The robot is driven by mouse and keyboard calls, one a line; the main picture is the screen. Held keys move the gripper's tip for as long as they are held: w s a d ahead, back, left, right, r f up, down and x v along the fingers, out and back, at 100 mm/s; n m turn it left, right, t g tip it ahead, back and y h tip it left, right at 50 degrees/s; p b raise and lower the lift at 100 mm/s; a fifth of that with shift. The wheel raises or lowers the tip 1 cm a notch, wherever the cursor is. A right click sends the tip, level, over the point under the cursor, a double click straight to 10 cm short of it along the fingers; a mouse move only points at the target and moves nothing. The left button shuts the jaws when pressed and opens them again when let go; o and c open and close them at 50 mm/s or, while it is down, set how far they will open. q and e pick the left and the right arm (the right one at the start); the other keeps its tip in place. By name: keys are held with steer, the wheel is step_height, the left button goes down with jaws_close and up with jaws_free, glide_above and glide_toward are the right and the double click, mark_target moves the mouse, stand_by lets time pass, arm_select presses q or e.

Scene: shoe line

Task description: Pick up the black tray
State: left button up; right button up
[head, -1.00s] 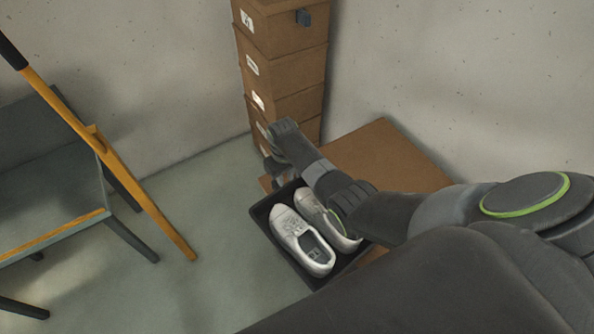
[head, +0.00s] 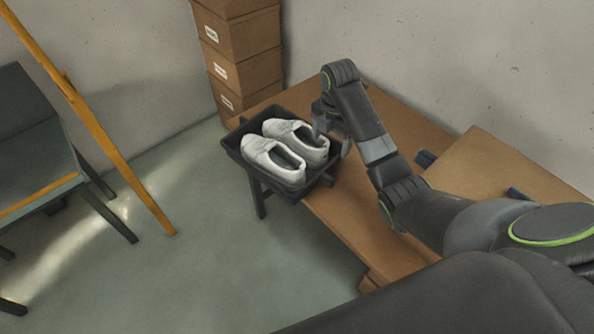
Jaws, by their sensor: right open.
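The black tray (head: 236,152) sits at the far left end of a brown table, partly over its left edge. Two white shoes lie in it side by side, a left one (head: 272,160) and a right one (head: 297,139). My right gripper (head: 331,134) is open at the tray's right side, with its fingers close to the right shoe and the tray's right rim. I cannot tell whether it touches the tray. The right part of the tray is partly hidden by the gripper. My left gripper is not in view.
The brown table (head: 345,215) runs from the tray to the lower right. A brown box or board (head: 490,170) with dark clips lies on its right part. Stacked cardboard boxes (head: 240,50) stand behind the tray. A dark chair (head: 45,160) and a yellow pole (head: 95,125) are at left.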

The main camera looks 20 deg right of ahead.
steer(key=b, duration=0.7)
glide_above(327, 174)
steer(key=shift+n, duration=0.3)
steer(key=f, duration=0.8)
steer(key=shift+s, duration=0.25)
step_height(327, 174, down, 4)
steer(key=shift+r, duration=0.15)
steer(key=shift+w+f+p, duration=0.15)
steer(key=shift+f+p, duration=0.4)
steer(key=shift+f, duration=2.45)
steer(key=c, duration=1.3)
steer(key=shift+w+r, duration=0.15)
steer(key=shift+r, duration=0.05)
steer(key=shift+c, duration=0.2)
